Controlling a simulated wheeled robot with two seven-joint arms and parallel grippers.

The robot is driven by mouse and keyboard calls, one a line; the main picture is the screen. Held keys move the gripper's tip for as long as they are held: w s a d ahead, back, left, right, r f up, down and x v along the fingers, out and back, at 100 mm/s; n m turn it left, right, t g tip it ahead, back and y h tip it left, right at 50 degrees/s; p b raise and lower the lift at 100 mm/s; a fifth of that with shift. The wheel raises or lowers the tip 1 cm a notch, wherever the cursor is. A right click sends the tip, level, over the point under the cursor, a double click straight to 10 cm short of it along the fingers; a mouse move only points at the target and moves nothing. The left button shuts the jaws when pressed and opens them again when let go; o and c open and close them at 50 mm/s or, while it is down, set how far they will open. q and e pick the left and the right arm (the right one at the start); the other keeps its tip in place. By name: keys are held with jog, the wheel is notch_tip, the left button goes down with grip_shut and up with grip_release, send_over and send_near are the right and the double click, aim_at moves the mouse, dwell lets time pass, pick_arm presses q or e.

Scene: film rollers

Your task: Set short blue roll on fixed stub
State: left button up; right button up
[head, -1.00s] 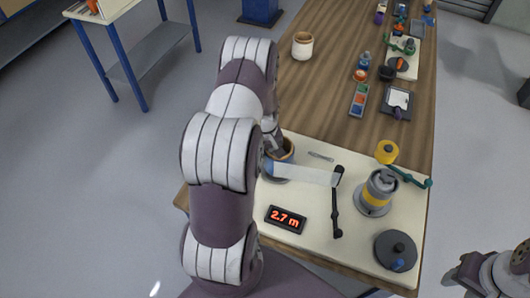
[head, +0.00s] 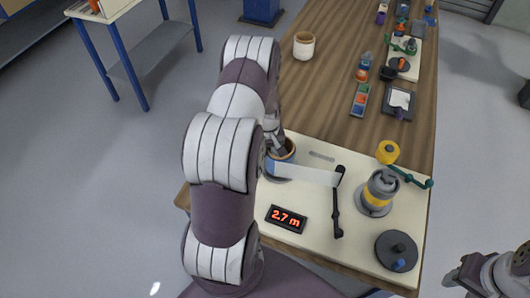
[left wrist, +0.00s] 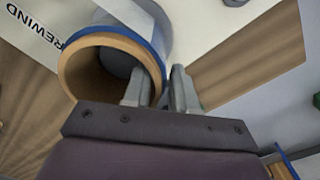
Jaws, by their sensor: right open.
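The short blue roll (head: 271,168), a brown-cored tube with a blue outside, stands upright at the left of the cream board, partly behind my left arm. In the left wrist view its brown rim (left wrist: 66,82) is seen from above, with a grey cylinder inside. My left gripper (head: 274,146) is at its rim. In the left wrist view the fingers (left wrist: 161,88) straddle the wall, one inside and one outside, and look closed on it. A pale strip (head: 308,175) runs from the roll to a black arm. I cannot tell which post is the fixed stub. My right gripper (head: 460,277) is open and empty, off the board.
A grey post with a yellow band (head: 377,193) stands on the board's right, beside a yellow knob (head: 388,152) and green crank. A dark round disc (head: 397,251) is at front right. A display (head: 286,219) reads 2.7 m. A white cup (head: 303,46) stands behind.

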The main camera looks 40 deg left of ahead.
pick_arm(q)
jog(key=shift+w+r, duration=0.3)
jog(key=shift+r, duration=0.15)
notch_tip(320, 180, up, 12)
jog(key=b, duration=0.2)
jog(key=shift+s+f, duration=0.2)
jog(key=shift+s, duration=0.15)
jog(key=shift+s, duration=0.1)
jog(key=s+d+r+m, duration=0.1)
jog(key=s+d+m, duration=0.2)
jog(key=d, duration=0.3)
jog(key=s+d+r+m, duration=0.1)
jog(key=s+d+m, duration=0.2)
jog(key=d, duration=0.4)
jog(key=s+d+r+m+t, duration=0.1)
jog(key=s+d+m, duration=0.2)
jog(key=d+m, duration=0.2)
jog(key=shift+d+r, duration=0.3)
jog(key=shift+d, duration=0.6)
